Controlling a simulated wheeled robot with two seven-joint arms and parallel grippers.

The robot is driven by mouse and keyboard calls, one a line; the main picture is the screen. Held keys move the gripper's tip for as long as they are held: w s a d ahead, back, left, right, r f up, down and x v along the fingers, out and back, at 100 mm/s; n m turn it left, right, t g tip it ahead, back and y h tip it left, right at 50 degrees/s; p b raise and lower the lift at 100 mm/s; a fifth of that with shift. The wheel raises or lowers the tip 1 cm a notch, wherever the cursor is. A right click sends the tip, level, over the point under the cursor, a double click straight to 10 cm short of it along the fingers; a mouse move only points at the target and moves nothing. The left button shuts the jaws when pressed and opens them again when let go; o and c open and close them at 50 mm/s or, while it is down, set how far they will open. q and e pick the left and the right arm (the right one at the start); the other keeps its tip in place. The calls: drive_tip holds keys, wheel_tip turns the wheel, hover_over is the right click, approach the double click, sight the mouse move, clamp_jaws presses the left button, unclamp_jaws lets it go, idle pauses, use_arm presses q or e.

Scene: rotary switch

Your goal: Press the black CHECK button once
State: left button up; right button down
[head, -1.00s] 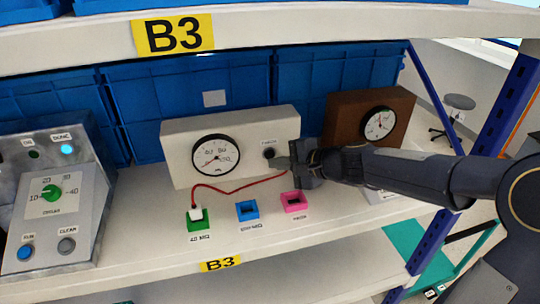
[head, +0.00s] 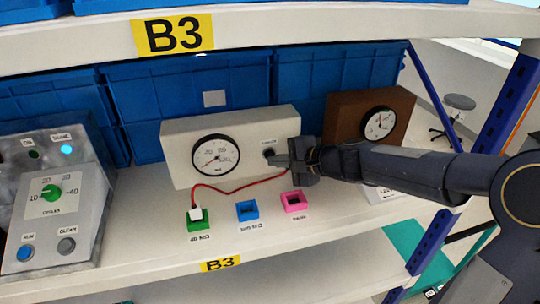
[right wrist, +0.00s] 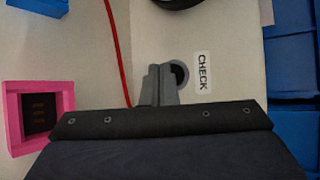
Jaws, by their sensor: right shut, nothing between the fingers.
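The black CHECK button (head: 268,153) is on the right part of the white gauge box's front, under a small label. It also shows in the right wrist view (right wrist: 181,72) as a dark round in a grey ring, next to the printed CHECK label (right wrist: 202,72). My right gripper (head: 272,160) is shut and empty, its fingertips at the button's lower edge in the head view. In the right wrist view the closed fingers (right wrist: 158,85) overlap the left side of the button's ring. I cannot tell whether they touch it. My left gripper is not in view.
The white gauge box (head: 178,145) has a red cable (head: 240,189) running to a green socket (head: 198,219). Blue (head: 247,211) and pink (head: 294,202) sockets sit on the shelf. A metal panel (head: 85,235) stands left, a brown gauge box (head: 345,110) right. Blue crates are behind.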

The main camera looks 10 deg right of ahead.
drive_tip(key=shift+w, duration=0.35)
idle(0.3)
idle(0.4)
drive_tip(key=shift+s+b, duration=0.4)
drive_tip(key=shift+s, duration=0.4)
drive_tip(key=shift+s, duration=0.1)
drive_tip(key=shift+s, duration=0.35)
drive_tip(key=shift+s+d+b, duration=0.1)
drive_tip(key=shift+s+b, duration=0.8)
drive_tip(key=shift+s, duration=1.15)
